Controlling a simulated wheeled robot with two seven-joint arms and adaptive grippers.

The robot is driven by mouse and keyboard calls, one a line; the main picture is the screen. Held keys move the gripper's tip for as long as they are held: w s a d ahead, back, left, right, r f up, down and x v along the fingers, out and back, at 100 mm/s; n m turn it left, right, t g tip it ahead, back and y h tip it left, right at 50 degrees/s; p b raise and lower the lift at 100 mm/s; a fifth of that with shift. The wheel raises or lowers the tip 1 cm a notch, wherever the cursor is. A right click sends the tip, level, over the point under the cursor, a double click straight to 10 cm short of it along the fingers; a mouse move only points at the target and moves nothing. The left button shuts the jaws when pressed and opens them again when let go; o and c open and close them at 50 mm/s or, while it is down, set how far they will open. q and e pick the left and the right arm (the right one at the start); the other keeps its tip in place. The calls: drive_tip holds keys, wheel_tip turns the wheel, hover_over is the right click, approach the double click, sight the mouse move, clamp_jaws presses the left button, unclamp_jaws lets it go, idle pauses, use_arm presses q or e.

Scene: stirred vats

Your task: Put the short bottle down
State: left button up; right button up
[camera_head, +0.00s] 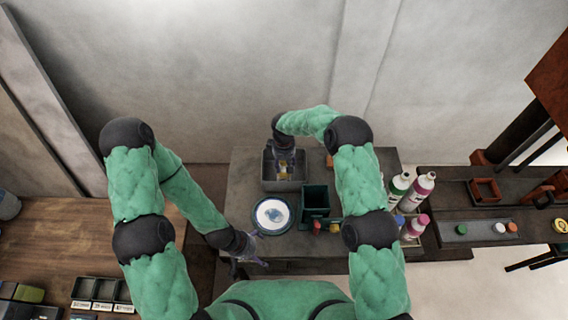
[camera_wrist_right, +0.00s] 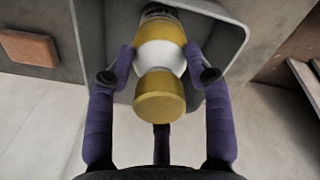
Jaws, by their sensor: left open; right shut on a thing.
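The short bottle (camera_wrist_right: 160,58) has a yellow and white body and a yellow cap. In the right wrist view my right gripper (camera_wrist_right: 162,72) is shut on it, with purple fingers on both sides. The bottle is inside or just over a grey bin (camera_wrist_right: 240,30); I cannot tell whether it touches the bottom. In the head view my right gripper (camera_head: 284,168) reaches into the grey bin (camera_head: 284,186) at the back of the dark table, and only a bit of yellow shows there. My left gripper (camera_head: 252,262) is open and empty near the table's front left edge.
A round vat (camera_head: 272,215) with pale contents and a dark green box (camera_head: 316,197) stand in front of the bin. Several white bottles with green and pink labels (camera_head: 416,190) stand to the right. A brown block (camera_wrist_right: 29,48) lies beside the bin.

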drive_tip(key=o, duration=0.7)
drive_tip(key=shift+s+f, duration=0.1)
drive_tip(key=shift+f, duration=0.05)
drive_tip(key=o, duration=0.5)
drive_tip(key=shift+c, duration=0.2)
drive_tip(key=shift+r, duration=0.2)
wheel_tip(320, 180, up, 12)
drive_tip(key=shift+f, duration=0.1)
